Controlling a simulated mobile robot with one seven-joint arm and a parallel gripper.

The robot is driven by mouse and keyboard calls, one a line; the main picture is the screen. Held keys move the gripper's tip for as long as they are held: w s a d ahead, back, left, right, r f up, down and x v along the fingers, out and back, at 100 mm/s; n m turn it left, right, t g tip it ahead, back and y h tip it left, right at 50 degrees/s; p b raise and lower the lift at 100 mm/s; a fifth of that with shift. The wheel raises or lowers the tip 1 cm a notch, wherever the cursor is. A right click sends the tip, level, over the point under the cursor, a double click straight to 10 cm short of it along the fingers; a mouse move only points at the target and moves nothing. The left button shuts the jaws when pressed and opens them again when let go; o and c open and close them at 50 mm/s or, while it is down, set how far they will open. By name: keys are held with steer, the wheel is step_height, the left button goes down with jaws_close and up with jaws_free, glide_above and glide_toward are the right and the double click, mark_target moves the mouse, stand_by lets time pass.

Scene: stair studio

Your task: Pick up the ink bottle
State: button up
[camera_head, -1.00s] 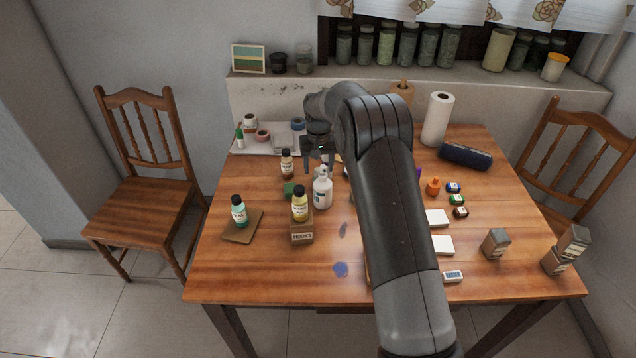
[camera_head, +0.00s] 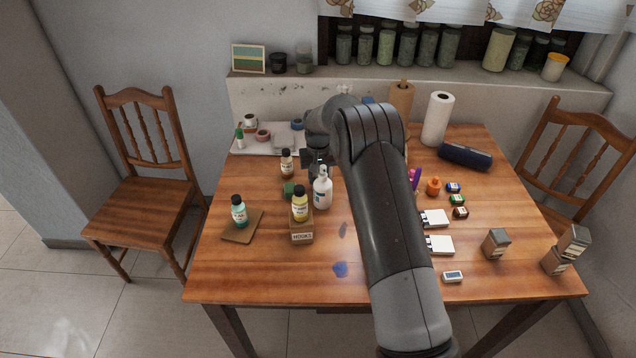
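Several bottles on the wooden table could be the ink bottle; I cannot tell which one is meant. Bottles with dark caps are a teal one (camera_head: 239,214), a yellow one (camera_head: 300,207) and a brown-labelled one (camera_head: 287,165). Small squat jars with blue (camera_head: 453,188), green (camera_head: 457,200) and dark (camera_head: 460,212) colours stand at the right. My gripper (camera_head: 316,170) is over the back middle of the table, right of the brown-labelled bottle and behind the white bottle (camera_head: 322,190). Its fingers are small and dark, so their opening is unclear. My arm hides part of the table's middle.
The yellow bottle stands on a small box (camera_head: 302,232), the teal one on a brown pad (camera_head: 250,229). A paper roll (camera_head: 437,120), a dark blue case (camera_head: 465,156) and an orange bottle (camera_head: 433,187) are at the right. The table's front left is clear.

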steer(key=c, duration=0.3)
steer(key=shift+r, duration=0.1)
